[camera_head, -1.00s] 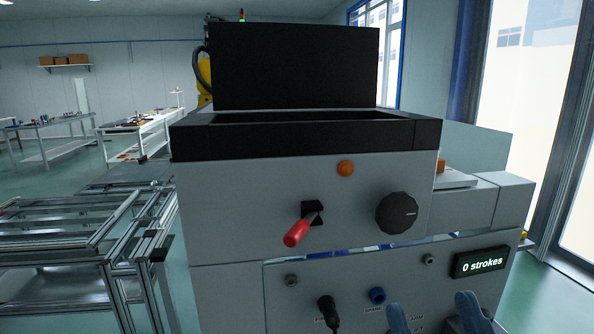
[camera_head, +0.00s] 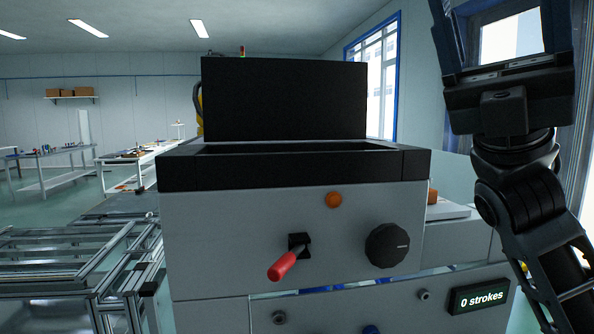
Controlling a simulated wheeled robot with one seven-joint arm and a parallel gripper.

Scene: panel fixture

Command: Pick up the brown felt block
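A small orange-brown block (camera_head: 432,197) sits on a pale ledge at the right, partly hidden behind the panel box. It may be the felt block; its material is too small to tell. My gripper (camera_head: 500,12) is at the upper right, pointing up, with its blue fingers wide apart and nothing between them. It is above and to the right of the block in the picture, well apart from it.
The grey panel box (camera_head: 230,235) with a black rim fills the middle. It bears a red-handled lever (camera_head: 283,265), a black knob (camera_head: 387,245) and an orange button (camera_head: 334,200). A "0 strokes" display (camera_head: 478,296) is lower right. Metal frames (camera_head: 60,265) stand at left.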

